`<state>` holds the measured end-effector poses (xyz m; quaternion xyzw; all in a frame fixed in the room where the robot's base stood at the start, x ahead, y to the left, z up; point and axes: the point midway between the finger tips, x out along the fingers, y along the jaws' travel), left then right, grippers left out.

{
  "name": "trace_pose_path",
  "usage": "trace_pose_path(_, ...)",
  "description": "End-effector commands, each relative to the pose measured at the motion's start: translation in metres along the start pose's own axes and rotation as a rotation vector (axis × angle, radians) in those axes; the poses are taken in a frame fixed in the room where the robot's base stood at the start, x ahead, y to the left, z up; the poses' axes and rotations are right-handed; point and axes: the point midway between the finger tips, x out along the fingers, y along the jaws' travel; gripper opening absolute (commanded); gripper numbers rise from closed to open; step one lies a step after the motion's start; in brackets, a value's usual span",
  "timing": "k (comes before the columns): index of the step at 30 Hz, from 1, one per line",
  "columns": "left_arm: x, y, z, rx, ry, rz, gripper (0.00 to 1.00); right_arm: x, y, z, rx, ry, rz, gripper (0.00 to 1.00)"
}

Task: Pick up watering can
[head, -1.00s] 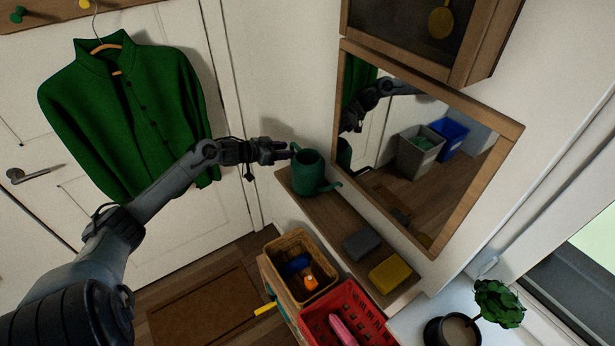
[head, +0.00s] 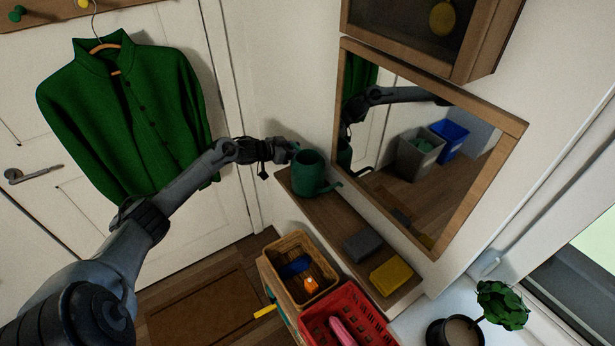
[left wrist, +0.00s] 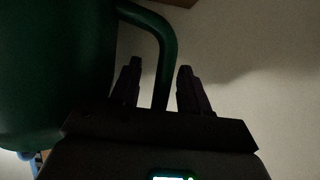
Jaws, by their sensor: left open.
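The green watering can (head: 307,176) stands upright at the far left end of the narrow wooden shelf (head: 330,208) in the head view, its spout pointing right. My left gripper (head: 287,147) is at the can's left side, by its handle. In the left wrist view the can's body (left wrist: 55,70) fills the left side, and its curved handle (left wrist: 165,50) runs down between the two fingers of my left gripper (left wrist: 159,85). The fingers are open, with a gap seen on each side of the handle. My right gripper is not in view.
A grey block (head: 363,246) and a yellow block (head: 391,277) lie on the same shelf. A mirror (head: 480,190) hangs behind it. Below are a wicker basket (head: 281,249) and a red basket (head: 372,312). A potted plant (head: 455,331) stands at lower right.

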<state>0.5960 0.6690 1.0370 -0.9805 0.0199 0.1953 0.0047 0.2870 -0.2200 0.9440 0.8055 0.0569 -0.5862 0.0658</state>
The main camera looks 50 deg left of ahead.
Motion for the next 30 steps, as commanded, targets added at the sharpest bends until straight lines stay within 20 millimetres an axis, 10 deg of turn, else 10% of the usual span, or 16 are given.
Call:
trace_pose_path(5,0.0000,0.0001,-0.0001,0.000,0.000,0.000,0.45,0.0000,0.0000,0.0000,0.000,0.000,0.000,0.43)
trace_pose_path(14,-0.0001,0.0002,-0.0001,-0.001,0.000,0.000,0.01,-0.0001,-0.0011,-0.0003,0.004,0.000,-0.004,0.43)
trace_pose_path(30,-0.0001,0.0003,-0.0003,-0.001,0.001,0.001,0.00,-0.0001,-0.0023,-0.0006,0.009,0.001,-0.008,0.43)
